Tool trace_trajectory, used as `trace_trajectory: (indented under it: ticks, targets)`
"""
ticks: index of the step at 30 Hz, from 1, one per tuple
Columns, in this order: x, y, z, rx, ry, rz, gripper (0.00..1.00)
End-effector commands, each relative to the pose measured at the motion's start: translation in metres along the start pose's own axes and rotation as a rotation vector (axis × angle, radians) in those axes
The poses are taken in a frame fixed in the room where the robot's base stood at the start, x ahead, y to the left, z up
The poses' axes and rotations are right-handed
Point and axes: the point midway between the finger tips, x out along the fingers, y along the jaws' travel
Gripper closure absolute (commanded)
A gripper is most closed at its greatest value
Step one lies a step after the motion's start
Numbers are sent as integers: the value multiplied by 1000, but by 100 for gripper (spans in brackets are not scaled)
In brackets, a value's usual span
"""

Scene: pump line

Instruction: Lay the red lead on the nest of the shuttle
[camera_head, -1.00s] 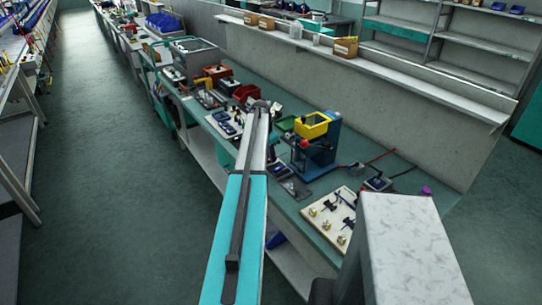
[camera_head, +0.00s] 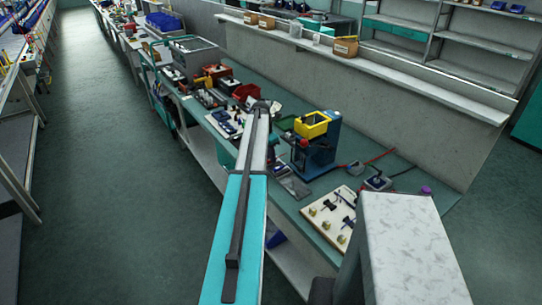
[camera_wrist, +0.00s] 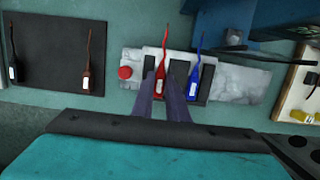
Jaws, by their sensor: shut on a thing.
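The red lead (camera_wrist: 161,73), a slim red body with a white label and a thin tail, lies between the fingers of my gripper (camera_wrist: 162,84) in the wrist view. My gripper is shut on it. It is over the shuttle (camera_wrist: 240,84), a grey metal plate with a pale block and dark upright ribs forming the nest (camera_wrist: 206,76). A blue lead (camera_wrist: 194,74) stands beside it to the right, between dark ribs. I cannot tell whether the red lead touches the nest. In the head view my arm hides the gripper and the red lead; the shuttle's grey plate (camera_head: 296,187) shows partly.
A red button (camera_wrist: 124,72) is left of the nest. A blue press with a yellow bin (camera_head: 312,126) and a cream board (camera_head: 330,222) stand close by.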

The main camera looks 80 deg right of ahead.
Motion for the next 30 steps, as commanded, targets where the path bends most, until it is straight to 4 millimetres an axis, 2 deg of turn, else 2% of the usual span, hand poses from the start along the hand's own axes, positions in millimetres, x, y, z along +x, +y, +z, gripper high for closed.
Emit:
trace_trajectory:
  ticks: [30]
  targets:
    - [8,0,-2,0,1,-1,100]
